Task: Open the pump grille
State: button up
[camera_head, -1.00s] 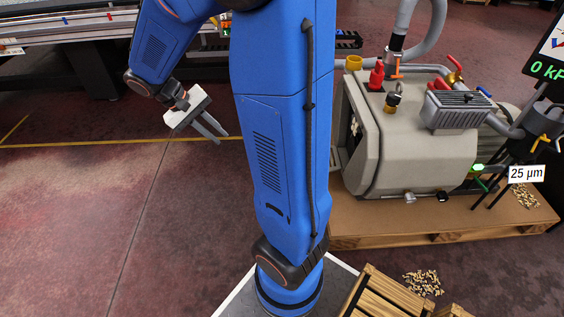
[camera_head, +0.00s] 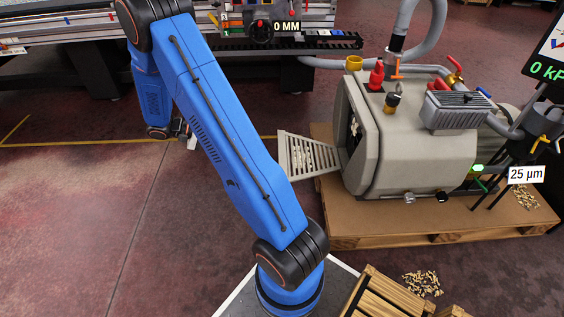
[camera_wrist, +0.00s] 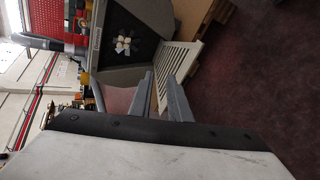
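The pump (camera_head: 410,150) is a beige rounded housing on a pallet at the right. In the wrist view the grille (camera_wrist: 183,58) stands out beside the dark opening, where a pale fan (camera_wrist: 124,45) shows. My gripper (camera_wrist: 160,78) has its two fingers apart with nothing visibly held. The fingertips overlap the grille's lower end in that view; contact cannot be told.
A wooden pallet (camera_head: 430,238) bears the pump. Wooden crates (camera_head: 385,295) and a pile of pellets (camera_head: 424,283) lie in front. A grey hose (camera_head: 428,40) rises from the pump. A long machine table (camera_head: 60,40) stands behind. Floor at left is clear.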

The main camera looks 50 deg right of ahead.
aim_at(282, 161)
jog(key=d+f+n+h, duration=0.1)
jog(key=d+f+h, duration=0.3)
jog(key=f, duration=1)
jog(key=d+f+h, duration=0.3)
jog(key=d+f, duration=0.3)
jog(key=f, duration=0.9)
jog(key=shift+g, duration=0.3)
jog(key=x, duration=1.6)
jog(key=shift+d, duration=0.2)
grip_shut()
